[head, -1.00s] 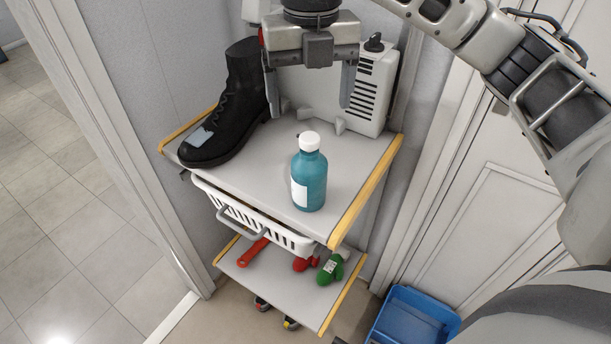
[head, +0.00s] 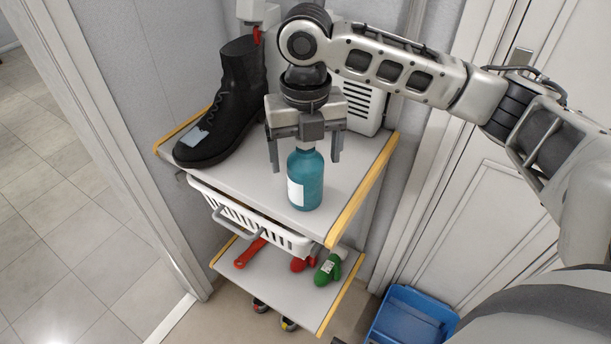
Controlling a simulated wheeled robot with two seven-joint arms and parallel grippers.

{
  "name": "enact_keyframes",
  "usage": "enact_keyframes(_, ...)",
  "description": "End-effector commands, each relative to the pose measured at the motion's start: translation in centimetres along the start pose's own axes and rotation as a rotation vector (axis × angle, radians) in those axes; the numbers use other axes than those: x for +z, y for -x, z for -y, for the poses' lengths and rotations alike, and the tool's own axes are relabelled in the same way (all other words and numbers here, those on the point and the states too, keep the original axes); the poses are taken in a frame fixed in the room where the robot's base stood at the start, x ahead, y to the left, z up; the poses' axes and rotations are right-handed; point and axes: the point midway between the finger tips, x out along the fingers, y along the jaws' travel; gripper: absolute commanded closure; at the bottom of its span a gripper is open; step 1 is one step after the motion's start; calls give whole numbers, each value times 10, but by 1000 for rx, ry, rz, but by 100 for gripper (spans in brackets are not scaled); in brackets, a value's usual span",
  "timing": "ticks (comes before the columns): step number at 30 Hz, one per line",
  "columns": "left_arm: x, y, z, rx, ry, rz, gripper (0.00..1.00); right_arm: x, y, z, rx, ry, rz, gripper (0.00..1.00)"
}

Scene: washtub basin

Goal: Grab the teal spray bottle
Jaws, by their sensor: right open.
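A teal bottle (head: 306,181) with a white label stands upright on the top shelf (head: 245,193) of a cart, near its front right. Its white cap, seen a second ago, is now hidden behind my right gripper. My right gripper (head: 305,158) is open and points down, with one finger to each side of the bottle's upper part in the picture. I cannot tell whether it touches the bottle. My left gripper is not in view.
A black boot (head: 229,105) stands at the left of the top shelf. A white vented box (head: 366,108) stands behind. A white basket (head: 250,222) hangs below. A blue bin (head: 412,318) is on the floor.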

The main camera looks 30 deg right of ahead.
Motion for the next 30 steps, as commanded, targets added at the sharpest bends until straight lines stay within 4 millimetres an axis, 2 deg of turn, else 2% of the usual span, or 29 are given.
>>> enact_keyframes(2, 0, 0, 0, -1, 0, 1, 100, 0, 0, 0, 0, 0, 0, 18)
enact_keyframes(3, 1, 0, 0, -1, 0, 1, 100, 0, 0, 0, 0, 0, 0, 24)
enact_keyframes(9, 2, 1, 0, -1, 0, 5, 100, 0, 1, 0, 0, 0, 0, 79)
enact_keyframes(11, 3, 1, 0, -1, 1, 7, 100, 0, 1, 0, 0, 0, 0, 93)
enact_keyframes(23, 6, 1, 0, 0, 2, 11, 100, 1, 10, -1, 4, 0, 3, 93)
enact_keyframes(28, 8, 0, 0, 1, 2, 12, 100, 1, 32, -1, 5, 0, 5, 93)
enact_keyframes(30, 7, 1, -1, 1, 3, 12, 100, -7, 43, -2, 4, 3, 5, 93)
